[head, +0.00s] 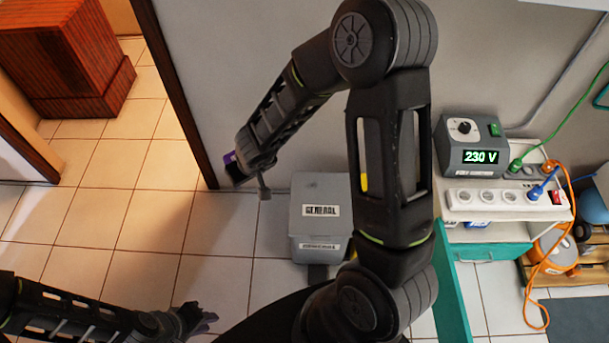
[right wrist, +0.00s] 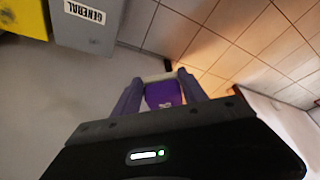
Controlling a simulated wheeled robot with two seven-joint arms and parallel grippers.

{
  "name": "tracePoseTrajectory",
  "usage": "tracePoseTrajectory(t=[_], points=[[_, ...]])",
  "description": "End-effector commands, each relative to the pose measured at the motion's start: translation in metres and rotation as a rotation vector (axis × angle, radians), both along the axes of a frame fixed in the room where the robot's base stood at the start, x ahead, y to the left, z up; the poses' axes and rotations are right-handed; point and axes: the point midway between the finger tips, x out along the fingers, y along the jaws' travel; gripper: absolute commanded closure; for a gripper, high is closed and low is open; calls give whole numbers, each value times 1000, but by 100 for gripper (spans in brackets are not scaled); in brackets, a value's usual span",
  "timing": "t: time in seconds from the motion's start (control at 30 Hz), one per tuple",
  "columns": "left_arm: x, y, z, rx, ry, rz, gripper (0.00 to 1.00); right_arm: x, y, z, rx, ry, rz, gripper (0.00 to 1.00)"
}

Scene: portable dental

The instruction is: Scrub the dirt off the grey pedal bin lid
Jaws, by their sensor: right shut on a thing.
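The grey pedal bin (head: 320,228) stands on the tiles against the wall, with a "GENERAL" label on it. It also shows at the upper left of the right wrist view (right wrist: 125,22). I cannot make out dirt on its lid. My right gripper (right wrist: 162,84) is shut on a purple block with a pale end (right wrist: 162,94), which looks like a scrubbing sponge. In the head view the right gripper (head: 236,170) hangs left of the bin, apart from it. My left gripper (head: 200,315) is low at the left, empty and seemingly open.
A yellow thing (right wrist: 22,18) stands beside the bin, mostly hidden by my arm in the head view. A shelf at the right bears a 230 V power unit (head: 473,143), a socket strip (head: 485,199) and cables. A wooden cabinet (head: 65,50) stands beyond the doorway. The tiles at left are clear.

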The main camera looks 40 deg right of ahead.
Motion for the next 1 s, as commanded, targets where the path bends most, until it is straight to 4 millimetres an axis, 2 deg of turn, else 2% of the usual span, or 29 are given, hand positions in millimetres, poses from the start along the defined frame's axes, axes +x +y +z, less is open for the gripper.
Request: tracePoseTrajectory(t=[0.17,0.27,0.37,0.5,0.6,0.7,0.83,1.0], points=[[0,0,-20,0,0,-1,78,9,-16,-26,1,2,-56,83],[0,0,-41,0,0,-1,78,18,-36,-56,4,4,-126,83],[0,0,-68,0,-2,-2,78,30,-66,-95,5,6,-223,83],[0,0,-106,1,-1,-1,78,42,-116,-154,6,7,-374,83],[0,1,-130,1,-2,-2,78,47,-150,-192,6,6,-478,83],[0,1,-147,1,-2,-2,78,48,-179,-221,2,4,-562,83],[0,1,-158,1,-2,-3,78,48,-202,-241,0,1,-628,83],[0,1,-159,1,-2,-3,78,47,-211,-246,0,0,-653,83]])
